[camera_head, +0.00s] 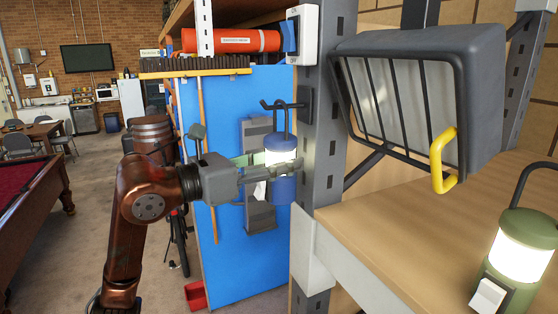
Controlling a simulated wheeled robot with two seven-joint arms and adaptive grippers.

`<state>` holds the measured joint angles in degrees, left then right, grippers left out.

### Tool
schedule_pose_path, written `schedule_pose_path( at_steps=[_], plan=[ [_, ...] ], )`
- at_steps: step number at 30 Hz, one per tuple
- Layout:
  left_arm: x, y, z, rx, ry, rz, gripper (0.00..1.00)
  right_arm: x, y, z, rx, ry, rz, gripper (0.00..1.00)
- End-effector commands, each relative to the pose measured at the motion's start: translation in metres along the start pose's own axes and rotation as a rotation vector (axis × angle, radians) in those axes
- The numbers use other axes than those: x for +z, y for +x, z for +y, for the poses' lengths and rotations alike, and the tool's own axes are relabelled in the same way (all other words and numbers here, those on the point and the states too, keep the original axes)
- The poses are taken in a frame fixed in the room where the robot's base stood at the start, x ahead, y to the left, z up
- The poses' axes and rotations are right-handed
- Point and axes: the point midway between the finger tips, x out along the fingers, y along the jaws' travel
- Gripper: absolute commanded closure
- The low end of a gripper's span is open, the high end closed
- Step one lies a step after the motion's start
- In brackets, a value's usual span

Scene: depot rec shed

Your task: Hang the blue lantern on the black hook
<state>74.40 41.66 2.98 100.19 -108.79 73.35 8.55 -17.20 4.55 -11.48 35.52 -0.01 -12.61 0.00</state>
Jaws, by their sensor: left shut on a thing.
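The blue lantern (283,190) has a blue base, a bright white glowing middle and a dark wire handle on top. It is upright, in front of the blue panel and just left of the grey upright post. My left gripper (268,174) reaches in from the left and is shut around the lantern's body. The black hook (269,104) sticks out leftward from a dark plate on the post. The lantern's handle overlaps the hook in the picture; I cannot tell whether it rests on it. My right gripper is not in view.
The grey perforated post (325,130) stands close to the right of the lantern. A wooden shelf (440,215) at the right holds a green lantern (522,250). A caged floodlight (420,90) with a yellow handle is above the shelf. A pool table (30,195) stands at far left.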

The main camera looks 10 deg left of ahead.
Motion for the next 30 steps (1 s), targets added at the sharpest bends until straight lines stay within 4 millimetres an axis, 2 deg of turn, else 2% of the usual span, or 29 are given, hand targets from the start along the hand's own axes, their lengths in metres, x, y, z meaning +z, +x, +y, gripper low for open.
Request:
schedule_pose_path(
  at_steps=[10, 11, 18, 26, 30],
  plan=[
    [0.0017, -0.0006, -0.0001, 0.0, 0.0, -0.004, 1.0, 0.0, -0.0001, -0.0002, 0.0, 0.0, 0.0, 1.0],
    [0.0016, -0.0006, -0.0001, 0.0, 0.0, -0.004, 0.58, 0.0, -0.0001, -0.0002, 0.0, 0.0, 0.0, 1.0],
    [0.0008, -0.0003, 0.0, 0.0, 0.0, -0.002, 0.42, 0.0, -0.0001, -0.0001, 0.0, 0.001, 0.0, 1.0],
    [-0.0012, 0.0004, 0.0002, 0.0, -0.001, 0.003, 0.4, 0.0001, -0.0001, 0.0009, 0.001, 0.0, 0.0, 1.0],
    [-0.0005, -0.0063, 0.0009, 0.002, 0.0, 0.001, 0.4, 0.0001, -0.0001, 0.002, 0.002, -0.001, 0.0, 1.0]
  ],
)
